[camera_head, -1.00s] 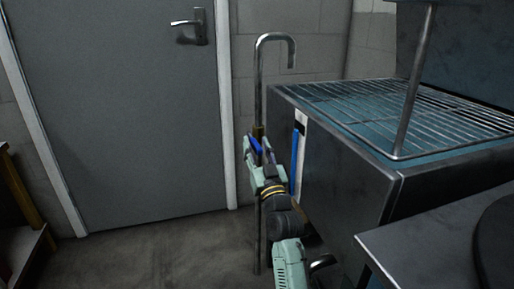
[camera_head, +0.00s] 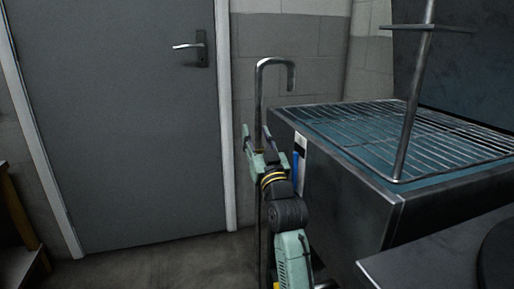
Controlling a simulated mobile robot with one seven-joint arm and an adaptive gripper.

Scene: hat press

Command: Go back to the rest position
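A bent metal pipe (camera_head: 259,95) with a hooked top stands upright left of the steel machine. My gripper (camera_head: 257,138) is in front of the pipe's upper part, below the hook. Its two fingers point up and look spread apart, one on each side of the pipe in the picture. I cannot tell whether they touch it. My gripper and arm hide much of the pipe's lower part.
A steel machine (camera_head: 345,190) with a wire rack (camera_head: 400,135) on top stands close to the right of my arm. A thin metal post (camera_head: 411,120) rises from it. A grey door (camera_head: 120,130) is behind at left. The floor (camera_head: 150,262) before it is clear.

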